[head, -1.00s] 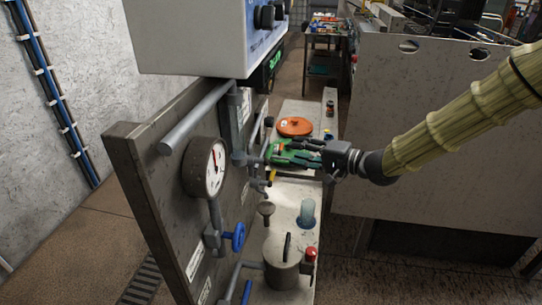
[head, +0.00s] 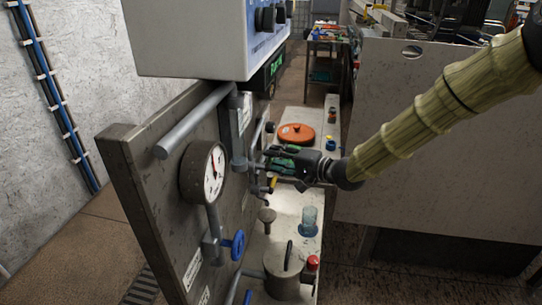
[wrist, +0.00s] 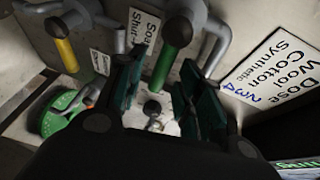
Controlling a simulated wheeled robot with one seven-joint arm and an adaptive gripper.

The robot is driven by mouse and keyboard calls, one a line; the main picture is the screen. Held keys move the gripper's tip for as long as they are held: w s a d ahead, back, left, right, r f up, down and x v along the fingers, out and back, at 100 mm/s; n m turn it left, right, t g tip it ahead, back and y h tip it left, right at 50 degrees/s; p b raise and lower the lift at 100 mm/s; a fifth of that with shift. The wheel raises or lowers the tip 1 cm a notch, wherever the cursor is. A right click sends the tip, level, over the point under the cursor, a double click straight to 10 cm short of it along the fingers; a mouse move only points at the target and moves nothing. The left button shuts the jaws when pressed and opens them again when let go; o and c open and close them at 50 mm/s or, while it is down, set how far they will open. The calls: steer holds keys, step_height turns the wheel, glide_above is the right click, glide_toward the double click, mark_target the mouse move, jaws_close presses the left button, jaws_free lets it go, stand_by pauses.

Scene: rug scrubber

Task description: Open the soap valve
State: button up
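The soap valve has a green lever handle (wrist: 165,62) on a grey pipe, next to a label partly reading "Soap Shut" (wrist: 140,30) in the wrist view. My gripper (wrist: 163,92) is open, its two green-padded fingers on either side of the green handle's line. I cannot tell whether either finger touches it. In the head view my gripper (head: 272,160) is at the panel's pipes, and it hides the green handle there.
A yellow lever (wrist: 65,47) is left of the green one in the wrist view. A dose label (wrist: 272,72) is at right. The head view shows a pressure gauge (head: 203,172), blue valve (head: 238,243), orange lid (head: 296,133) and metal pot (head: 283,275). A green round object (wrist: 60,115) lies below.

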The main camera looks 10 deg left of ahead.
steer(key=shift+x, duration=1.2)
jaws_close()
